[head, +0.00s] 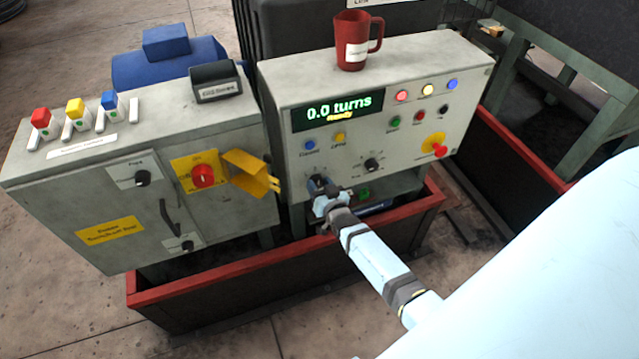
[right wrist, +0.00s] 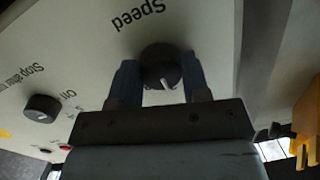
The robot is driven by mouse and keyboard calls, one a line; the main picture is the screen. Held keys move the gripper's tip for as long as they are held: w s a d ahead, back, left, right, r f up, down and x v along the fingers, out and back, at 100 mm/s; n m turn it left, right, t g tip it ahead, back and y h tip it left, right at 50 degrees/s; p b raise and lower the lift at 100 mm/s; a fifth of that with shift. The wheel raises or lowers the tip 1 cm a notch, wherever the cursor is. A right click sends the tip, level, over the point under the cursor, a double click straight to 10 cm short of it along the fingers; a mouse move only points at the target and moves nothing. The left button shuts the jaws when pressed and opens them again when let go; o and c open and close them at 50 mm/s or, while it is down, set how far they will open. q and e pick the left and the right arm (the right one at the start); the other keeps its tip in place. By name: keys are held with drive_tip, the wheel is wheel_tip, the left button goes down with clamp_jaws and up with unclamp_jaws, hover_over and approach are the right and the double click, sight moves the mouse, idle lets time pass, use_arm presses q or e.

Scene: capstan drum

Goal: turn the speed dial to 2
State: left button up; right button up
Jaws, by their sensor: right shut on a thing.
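The speed dial (right wrist: 160,66) is a round black knob with a white pointer line, under the word "Speed" on the grey control panel (head: 277,120). In the right wrist view my right gripper (right wrist: 161,84) has one blue finger on each side of the dial, shut on it. In the head view my right gripper (head: 322,187) reaches the panel's lower left and covers most of the dial. The scale numbers around the dial cannot be read. The display (head: 338,109) reads "0.0 turns" and "Ready". My left gripper is not in view.
Another black knob (head: 372,164) sits right of the speed dial, and a red emergency button (head: 439,150) farther right. A red mug (head: 352,40) stands on the panel's top. A cabinet with a red switch (head: 203,175) and an open yellow flap (head: 250,173) is at left.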

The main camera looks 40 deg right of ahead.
drive_tip(key=o, duration=0.9)
drive_tip(key=s, duration=0.4)
drive_tip(key=s+a, duration=0.1)
drive_tip(key=s, duration=0.4)
drive_tip(key=s+a+r, duration=0.1)
drive_tip(key=s, duration=0.3)
drive_tip(key=shift+s+a, duration=0.1)
drive_tip(key=shift+s, duration=0.25)
